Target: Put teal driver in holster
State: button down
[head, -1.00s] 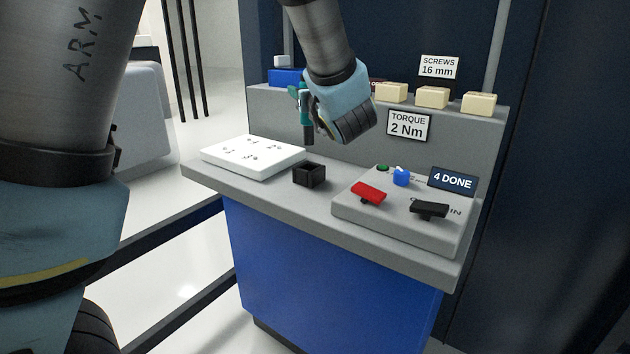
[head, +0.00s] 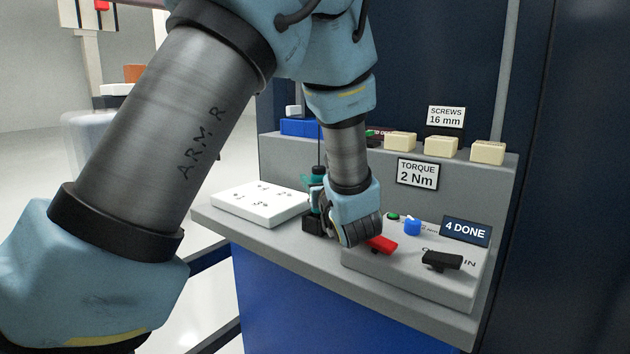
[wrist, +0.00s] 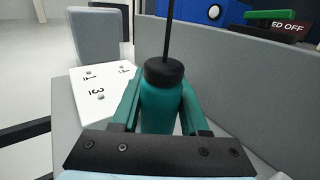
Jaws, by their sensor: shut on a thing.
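The teal driver (head: 314,181) is upright in my gripper (head: 318,197), with its thin dark shaft pointing up. In the wrist view the driver (wrist: 160,106) shows a teal body and black collar between the two fingers, which are shut on it. The black box-shaped holster (head: 312,224) stands on the bench directly below the driver, partly covered by my gripper. The driver's lower end is hidden, so I cannot tell whether it is inside the holster or just above it.
A white numbered plate (head: 259,204) lies left of the holster. Close on the right is a grey control panel (head: 405,276) with a red handle (head: 382,244), a black handle (head: 442,261) and a blue knob (head: 412,228). A raised ledge with cream blocks (head: 441,147) runs behind.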

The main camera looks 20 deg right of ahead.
jog(key=c, duration=0.9)
grip_release()
jog(key=shift+f, duration=0.2)
jog(key=o, duration=0.5)
jog(key=shift+r, duration=0.1)
jog(key=shift+r, duration=0.2)
jog(key=s, duration=0.4)
jog(key=s+a, duration=0.1)
jog(key=s, duration=0.7)
jog(key=shift+a+f, duration=0.1)
jog(key=shift+a, duration=0.15)
